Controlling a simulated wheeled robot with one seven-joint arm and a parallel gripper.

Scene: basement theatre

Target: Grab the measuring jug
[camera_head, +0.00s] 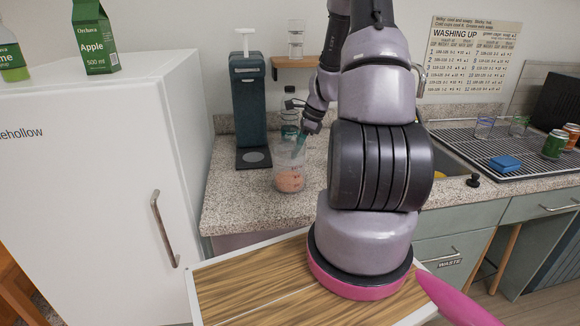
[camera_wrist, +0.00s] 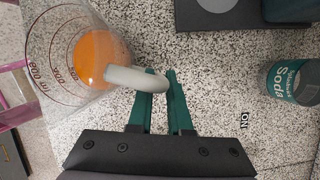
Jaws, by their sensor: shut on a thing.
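The measuring jug (camera_head: 289,167) is clear, with red markings and orange content low inside. It stands on the speckled counter, in front of the dark green dispenser. In the wrist view the jug (camera_wrist: 62,58) is at the upper left, seen from above, with a pale grey handle (camera_wrist: 138,79) reaching right. My gripper (camera_wrist: 160,82) has teal fingers closed on the handle's outer end. In the head view my gripper (camera_head: 299,146) is at the jug's right side, small and partly merged with the jug.
A dark green dispenser (camera_head: 248,100) stands behind the jug. A soda bottle (camera_wrist: 291,82) stands on the counter right of my fingers in the wrist view. A white fridge (camera_head: 95,180) borders the counter on the left. A drying rack (camera_head: 520,135) with cups and cans is at right.

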